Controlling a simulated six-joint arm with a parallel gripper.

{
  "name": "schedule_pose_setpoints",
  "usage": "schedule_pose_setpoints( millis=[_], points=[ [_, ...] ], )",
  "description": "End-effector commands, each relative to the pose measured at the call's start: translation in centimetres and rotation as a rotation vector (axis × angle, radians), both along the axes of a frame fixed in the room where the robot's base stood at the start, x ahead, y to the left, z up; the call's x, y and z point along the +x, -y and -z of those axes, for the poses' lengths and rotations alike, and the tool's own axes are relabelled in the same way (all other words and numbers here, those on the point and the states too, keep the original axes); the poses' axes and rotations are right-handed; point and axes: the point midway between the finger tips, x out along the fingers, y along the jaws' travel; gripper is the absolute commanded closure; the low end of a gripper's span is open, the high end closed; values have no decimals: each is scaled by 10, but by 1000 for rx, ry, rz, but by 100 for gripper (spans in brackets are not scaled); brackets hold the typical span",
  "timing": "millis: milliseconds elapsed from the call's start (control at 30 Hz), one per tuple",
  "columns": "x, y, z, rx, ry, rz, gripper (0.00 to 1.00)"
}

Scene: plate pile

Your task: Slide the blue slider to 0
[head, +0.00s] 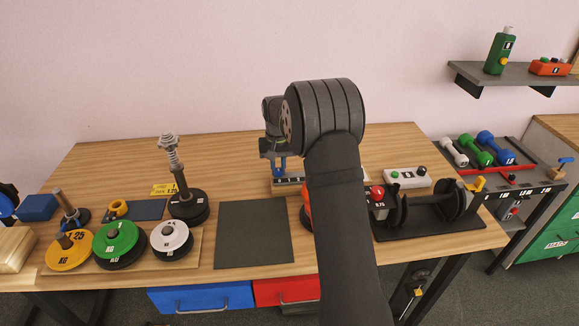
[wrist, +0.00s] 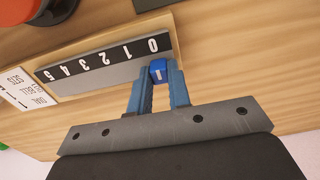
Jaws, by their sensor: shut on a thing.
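The blue slider (wrist: 158,70) is a small block on a wooden base with a black scale strip (wrist: 105,60) numbered 0 to 5. In the wrist view the slider is beside the 0, at the right end of the scale. My gripper (wrist: 160,84) is shut on the slider, with one blue finger on each side. In the head view my gripper (head: 279,170) reaches down at the scale base (head: 291,184) near the back middle of the table. My arm covers the base's right part there, and the slider cannot be made out.
The wooden table (head: 240,170) has a dark mat (head: 253,235) in front. Weight plates (head: 114,240) and a spring post (head: 176,175) stand left. A dumbbell on a black rack (head: 430,215) and a button box (head: 407,177) are right.

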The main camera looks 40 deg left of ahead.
Motion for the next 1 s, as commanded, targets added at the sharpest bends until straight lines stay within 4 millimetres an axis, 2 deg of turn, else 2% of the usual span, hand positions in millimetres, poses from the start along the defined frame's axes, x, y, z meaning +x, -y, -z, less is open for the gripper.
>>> schedule_pose_setpoints(
  millis=[200,233,333,600,733,867,1000],
  points=[
    [-3,-3,0,4,-3,-1,100],
    [-3,-3,0,4,-3,-1,81],
    [-3,-3,0,5,-2,-1,61],
    [-2,-2,-1,4,-2,0,60],
    [-1,-2,-8,4,-1,0,60],
    [-1,-2,-28,6,0,0,60],
    [-1,-2,-62,6,1,0,60]
  ],
)
